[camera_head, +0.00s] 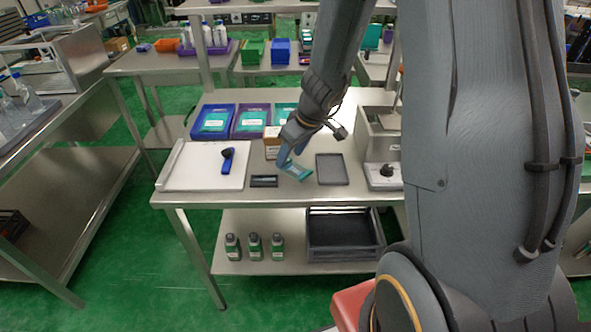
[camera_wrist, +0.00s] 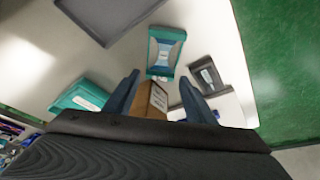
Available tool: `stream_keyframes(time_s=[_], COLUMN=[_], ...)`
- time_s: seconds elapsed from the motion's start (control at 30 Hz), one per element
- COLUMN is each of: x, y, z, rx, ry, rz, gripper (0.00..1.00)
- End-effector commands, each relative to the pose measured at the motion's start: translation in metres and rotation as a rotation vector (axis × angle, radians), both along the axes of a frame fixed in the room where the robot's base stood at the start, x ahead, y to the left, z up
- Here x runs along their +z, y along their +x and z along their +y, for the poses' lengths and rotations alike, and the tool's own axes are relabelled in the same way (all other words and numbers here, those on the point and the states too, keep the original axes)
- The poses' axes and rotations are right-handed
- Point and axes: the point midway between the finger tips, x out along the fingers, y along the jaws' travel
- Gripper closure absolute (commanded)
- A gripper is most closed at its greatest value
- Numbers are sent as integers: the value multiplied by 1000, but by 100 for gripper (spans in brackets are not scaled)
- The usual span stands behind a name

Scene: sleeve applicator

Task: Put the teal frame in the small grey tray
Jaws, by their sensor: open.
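The teal frame (camera_head: 297,171), a small teal rectangle with a pale middle, is at the front of the steel table. In the wrist view the frame (camera_wrist: 165,50) lies just ahead of my fingertips, its near edge between them. My gripper (camera_head: 285,160) is open with its blue fingers close to the frame; in the wrist view the gripper (camera_wrist: 159,77) has a finger on either side. I cannot tell whether they touch it. The small grey tray (camera_head: 331,169) is flat and empty to the right of the frame. The tray (camera_wrist: 110,15) is cut off at the top of the wrist view.
A small dark holder (camera_head: 264,181) lies left of the frame. A white board (camera_head: 195,170) with a blue-and-black tool (camera_head: 227,164) is further left. A cardboard box (camera_head: 272,140) and blue and purple bins (camera_head: 213,121) stand behind. A grey device (camera_head: 383,178) is to the tray's right.

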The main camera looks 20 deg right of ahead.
Motion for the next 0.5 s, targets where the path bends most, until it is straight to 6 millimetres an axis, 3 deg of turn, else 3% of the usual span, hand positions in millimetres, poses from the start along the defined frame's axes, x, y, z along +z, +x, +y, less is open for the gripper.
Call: stream_keyframes(time_s=[0.2,0.47,0.5], x=[-20,-20,-20], y=[7,8,8], z=[4,4,4], rx=[1,0,0], ry=[0,0,0], rz=[1,0,0], gripper=[50,50,55])
